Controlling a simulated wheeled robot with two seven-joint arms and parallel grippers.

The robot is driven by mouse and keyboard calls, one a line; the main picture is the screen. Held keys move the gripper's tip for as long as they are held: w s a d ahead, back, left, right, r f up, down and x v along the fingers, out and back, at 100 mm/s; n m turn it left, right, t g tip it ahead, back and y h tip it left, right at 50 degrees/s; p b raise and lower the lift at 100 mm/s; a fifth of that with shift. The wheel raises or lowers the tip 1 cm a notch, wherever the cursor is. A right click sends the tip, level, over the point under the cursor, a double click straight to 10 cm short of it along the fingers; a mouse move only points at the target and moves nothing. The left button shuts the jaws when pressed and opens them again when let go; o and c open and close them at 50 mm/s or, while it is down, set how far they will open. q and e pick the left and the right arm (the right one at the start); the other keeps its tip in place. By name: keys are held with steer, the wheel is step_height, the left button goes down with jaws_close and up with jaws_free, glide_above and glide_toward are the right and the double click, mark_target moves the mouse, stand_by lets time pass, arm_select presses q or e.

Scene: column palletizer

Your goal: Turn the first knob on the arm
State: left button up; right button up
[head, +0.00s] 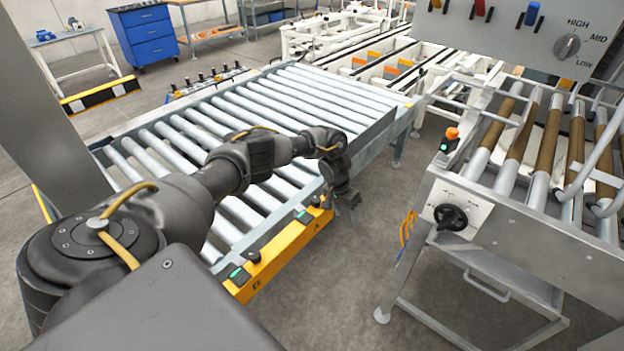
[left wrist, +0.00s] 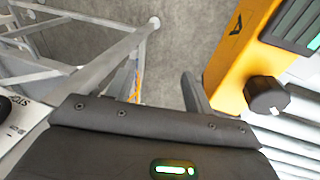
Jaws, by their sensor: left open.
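A yellow control arm (head: 287,246) runs along the near right edge of the roller conveyor, with green-lit buttons on top. One black knob (head: 252,254) stands near its lower left end. A second small dark knob (head: 316,201) shows near its upper right end, close to my left gripper. My left gripper (head: 346,204) points down just right of that upper end, apart from the yellow arm. In the left wrist view the fingers (left wrist: 158,92) are open and empty. A black knob (left wrist: 267,95) on the yellow arm (left wrist: 232,60) lies right of them, outside the jaws.
The roller conveyor (head: 236,127) lies beyond my left arm. A grey panel carries a HIGH/MID/LOW dial (head: 566,47). Floor between conveyor and frame is clear.

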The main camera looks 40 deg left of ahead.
mark_target(316, 199)
arm_select(q)
steer(key=s+a+r+n+g+y+p, duration=0.1)
steer(key=s+a+r+n+y, duration=0.25)
steer(key=a+r, duration=0.8)
steer(key=shift+h, duration=0.45)
steer(key=f, duration=0.2)
steer(key=d+f+p, duration=0.1)
steer(key=f, duration=0.2)
steer(key=w+f, duration=0.1)
steer(key=f, duration=0.2)
steer(key=shift+d+f, duration=0.15)
steer(key=shift+f, duration=0.7)
steer(key=c, duration=1)
steer(key=shift+o, duration=0.2)
